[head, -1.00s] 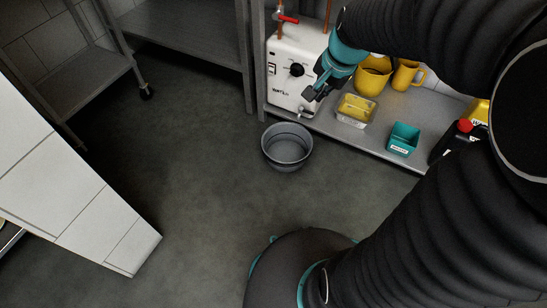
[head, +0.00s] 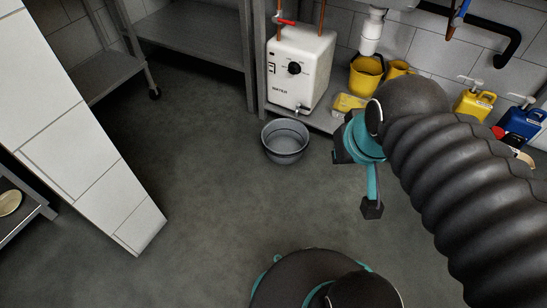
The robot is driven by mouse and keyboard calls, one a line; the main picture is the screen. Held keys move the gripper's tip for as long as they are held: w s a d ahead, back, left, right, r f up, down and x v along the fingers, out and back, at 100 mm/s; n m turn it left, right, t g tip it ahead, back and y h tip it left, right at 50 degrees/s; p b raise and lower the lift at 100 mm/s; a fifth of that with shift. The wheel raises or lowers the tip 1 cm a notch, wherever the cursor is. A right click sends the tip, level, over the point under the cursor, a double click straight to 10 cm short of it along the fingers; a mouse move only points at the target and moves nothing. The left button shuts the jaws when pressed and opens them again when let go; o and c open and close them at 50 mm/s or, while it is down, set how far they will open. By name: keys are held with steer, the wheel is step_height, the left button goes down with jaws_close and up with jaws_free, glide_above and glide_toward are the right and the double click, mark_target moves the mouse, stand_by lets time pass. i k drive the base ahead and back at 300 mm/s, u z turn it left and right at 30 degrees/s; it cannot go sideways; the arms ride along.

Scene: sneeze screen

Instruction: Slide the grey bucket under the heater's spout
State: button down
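The grey bucket (head: 285,145) stands upright and looks empty on the floor, just in front of the low shelf. The white heater (head: 300,70) sits at the shelf's left end. Its small spout (head: 298,109) is low on its front, just above the bucket's far rim in the picture. I cannot tell whether the spout is over the bucket's opening. My gripper (head: 364,190) hangs to the right of the bucket and apart from it, with nothing seen in it. One finger shows clearly; the other is not clear, so its opening cannot be judged.
The shelf bears a yellow bucket (head: 365,78) and a yellow tub (head: 348,104), partly hidden by my arm. Yellow (head: 474,105) and blue (head: 521,122) canisters stand at right. A white tiled block (head: 85,150) stands at left. The floor (head: 215,195) left of the bucket is clear.

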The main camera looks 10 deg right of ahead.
mark_target(285, 141)
steer(key=z, duration=1.55)
steer(key=i, duration=1.25)
steer(key=u, duration=2.8)
